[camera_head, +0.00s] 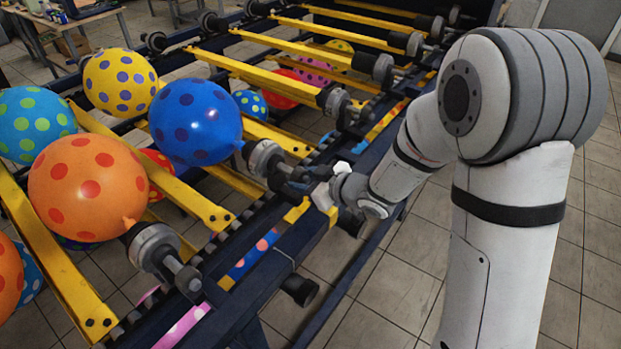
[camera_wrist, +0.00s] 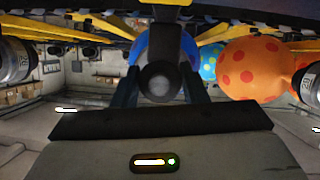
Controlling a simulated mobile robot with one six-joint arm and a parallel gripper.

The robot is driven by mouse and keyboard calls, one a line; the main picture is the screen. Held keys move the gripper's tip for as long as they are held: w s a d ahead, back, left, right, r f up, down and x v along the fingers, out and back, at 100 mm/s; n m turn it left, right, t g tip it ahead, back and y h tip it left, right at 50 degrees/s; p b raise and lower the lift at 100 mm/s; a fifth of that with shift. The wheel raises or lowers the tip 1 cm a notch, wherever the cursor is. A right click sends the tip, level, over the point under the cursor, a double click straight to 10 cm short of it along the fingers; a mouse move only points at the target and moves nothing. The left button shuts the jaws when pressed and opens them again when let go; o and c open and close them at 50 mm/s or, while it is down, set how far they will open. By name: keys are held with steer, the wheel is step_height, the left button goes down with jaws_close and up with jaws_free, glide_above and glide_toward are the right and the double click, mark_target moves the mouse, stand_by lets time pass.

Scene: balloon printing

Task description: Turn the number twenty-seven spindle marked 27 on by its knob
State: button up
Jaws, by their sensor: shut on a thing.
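The spindle (camera_head: 266,158) in front of my arm is a grey ribbed cylinder with a blue spotted balloon (camera_head: 199,121) on its far end. My gripper (camera_head: 305,183) is at the near end of this spindle, at the machine's edge. In the wrist view, the spindle's dark round knob (camera_wrist: 161,82) sits between the two dark fingers of my gripper (camera_wrist: 160,92), which are shut on it. The number 27 cannot be read on this spindle in either view. The blue balloon shows partly behind the knob.
A neighbouring spindle (camera_head: 156,248) holds an orange spotted balloon (camera_head: 87,188). Another spindle (camera_head: 340,104) stands farther back. Yellow bars (camera_head: 63,268) run between the spindles. The tiled floor (camera_head: 405,285) to the right of the machine is mostly clear.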

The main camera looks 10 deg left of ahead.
steer(key=m+g+p, duration=0.1)
steer(key=p, duration=0.1)
steer(key=m+p, duration=0.1)
steer(key=p, duration=0.2)
steer(key=shift+a+r+g+y, duration=0.3)
steer(key=shift+r+g+y, duration=0.1)
steer(key=m+g+p, duration=0.1)
steer(key=p, duration=0.1)
steer(key=m+y+p, duration=0.1)
steer(key=m+p, duration=0.1)
steer(key=p, duration=0.1)
steer(key=shift+f+g, duration=0.15)
steer(key=shift+g, duration=0.25)
steer(key=m+g+y+p, duration=0.1)
steer(key=m+p, duration=0.2)
steer(key=shift+f+g, duration=0.15)
steer(key=shift+g, duration=0.15)
steer(key=shift+f+m+g+y+p, duration=0.1)
steer(key=shift+m+g+y+p, duration=0.3)
steer(key=shift+m, duration=0.65)
steer(key=shift+m+y+p, duration=0.1)
steer(key=shift+m+y, duration=0.5)
steer(key=shift+m, duration=0.45)
steer(key=o, duration=0.8)
steer(key=shift+s, duration=0.1)
steer(key=shift+c, duration=0.2)
steer(key=shift+o, duration=1)
